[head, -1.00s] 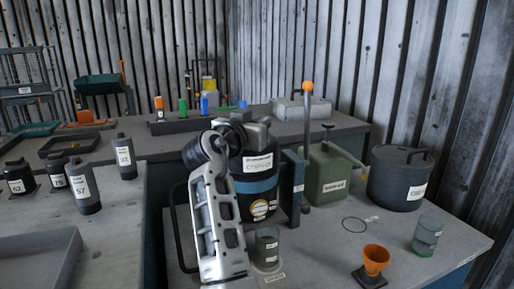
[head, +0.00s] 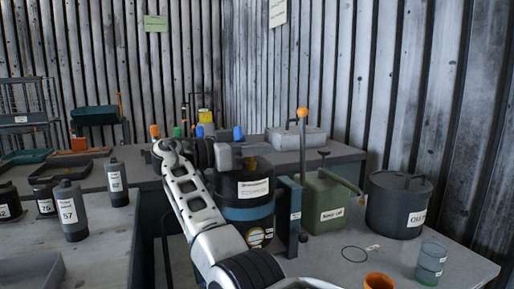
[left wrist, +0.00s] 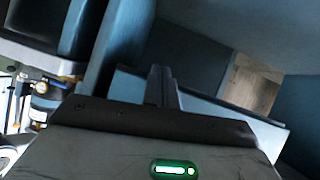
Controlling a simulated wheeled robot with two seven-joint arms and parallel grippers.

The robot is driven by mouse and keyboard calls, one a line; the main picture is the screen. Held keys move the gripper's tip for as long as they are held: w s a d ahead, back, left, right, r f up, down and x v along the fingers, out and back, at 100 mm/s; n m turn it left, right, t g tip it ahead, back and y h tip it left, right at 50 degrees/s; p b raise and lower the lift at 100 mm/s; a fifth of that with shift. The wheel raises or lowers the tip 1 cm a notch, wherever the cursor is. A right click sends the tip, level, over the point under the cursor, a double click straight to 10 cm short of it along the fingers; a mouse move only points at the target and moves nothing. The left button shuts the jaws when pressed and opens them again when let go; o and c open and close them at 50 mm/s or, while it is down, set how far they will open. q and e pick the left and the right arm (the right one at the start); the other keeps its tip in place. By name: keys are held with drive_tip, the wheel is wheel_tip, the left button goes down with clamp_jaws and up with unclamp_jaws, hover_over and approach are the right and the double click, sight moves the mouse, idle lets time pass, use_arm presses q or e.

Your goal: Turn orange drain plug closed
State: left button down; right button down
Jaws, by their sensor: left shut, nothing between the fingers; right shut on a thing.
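No orange drain plug can be made out for certain in either view. In the head view, a dark canister (head: 245,213) with a blue band and white label stands on the right bench. My right gripper (head: 232,157) is at the canister's top, beyond my silver arm. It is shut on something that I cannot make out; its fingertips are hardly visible. My left gripper is out of the head view. In the left wrist view, its dark fingers (left wrist: 162,86) are together and empty, close to blue-grey panels.
A blue upright (head: 288,215), a rod with an orange knob (head: 303,112), a green can (head: 327,203) and a dark lidded pot (head: 397,208) stand beside the canister. An orange funnel (head: 379,282) and a clear beaker (head: 431,262) are nearer. Dark bottles (head: 72,212) stand at left.

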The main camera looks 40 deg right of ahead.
use_arm(q)
drive_tip(key=shift+r, duration=0.1)
use_arm(e)
drive_tip(key=shift+s+d+r+m+g, duration=0.1)
drive_tip(key=shift+d+r+m+g, duration=0.1)
drive_tip(key=shift+m+g, duration=0.1)
drive_tip(key=c, duration=1.5)
unclamp_jaws()
drive_tip(key=shift+f, duration=0.1)
drive_tip(key=shift+a, duration=0.2)
